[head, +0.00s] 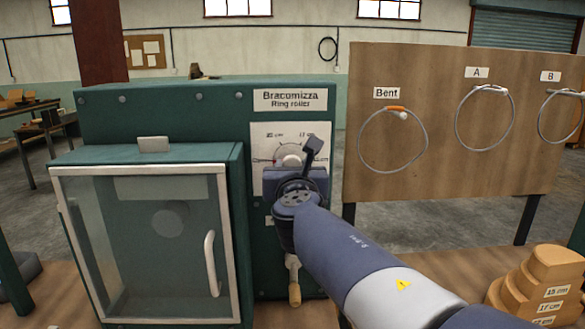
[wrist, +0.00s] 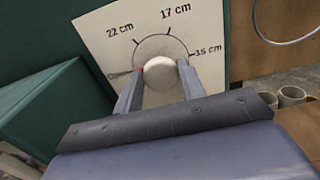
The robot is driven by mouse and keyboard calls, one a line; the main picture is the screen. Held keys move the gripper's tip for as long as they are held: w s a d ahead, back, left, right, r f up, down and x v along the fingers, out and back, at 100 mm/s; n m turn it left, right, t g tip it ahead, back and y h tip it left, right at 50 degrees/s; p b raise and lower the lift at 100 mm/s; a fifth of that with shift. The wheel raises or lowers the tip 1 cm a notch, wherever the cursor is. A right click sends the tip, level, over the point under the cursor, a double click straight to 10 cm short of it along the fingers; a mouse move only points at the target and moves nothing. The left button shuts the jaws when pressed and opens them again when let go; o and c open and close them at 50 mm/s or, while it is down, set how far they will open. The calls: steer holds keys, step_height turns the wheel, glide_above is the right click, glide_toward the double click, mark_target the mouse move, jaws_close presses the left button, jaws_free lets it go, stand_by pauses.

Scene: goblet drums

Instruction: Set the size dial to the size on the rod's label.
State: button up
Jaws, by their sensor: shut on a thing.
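The size dial's pale round knob (wrist: 161,70) sits on a white plate (wrist: 105,40) printed with 22 cm at upper left, 17 cm at upper right and 15 cm at right. A red pointer mark shows at the knob's left side, toward a partly hidden mark at the left end of the scale and away from the three readable sizes. My gripper (wrist: 160,84) is shut on the knob, one finger on each side. In the head view the knob (head: 291,160) shows just above my wrist, on the green ring roller (head: 190,105). I see no rod label.
A glass-fronted door (head: 150,240) with a white handle is shut, left of the dial. A wooden-handled lever (head: 294,280) hangs below my wrist. A board (head: 440,170) with hoops marked Bent, A and B stands right. Stepped wooden blocks (head: 545,275) with size labels sit lower right.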

steer(key=shift+m, duration=0.3)
steer(key=m+b, duration=0.5)
steer(key=m, duration=0.2)
steer(key=m+b, duration=0.5)
steer(key=m, duration=0.3)
steer(key=m+b, duration=0.5)
steer(key=m, duration=0.3)
steer(key=shift+d+f, duration=0.15)
steer(key=shift+f, duration=0.25)
steer(key=o, duration=1)
steer(key=shift+s+r, duration=0.1)
steer(key=shift+s, duration=0.05)
steer(key=s+b, duration=0.1)
steer(key=s, duration=0.9)
steer(key=shift+s, duration=0.3)
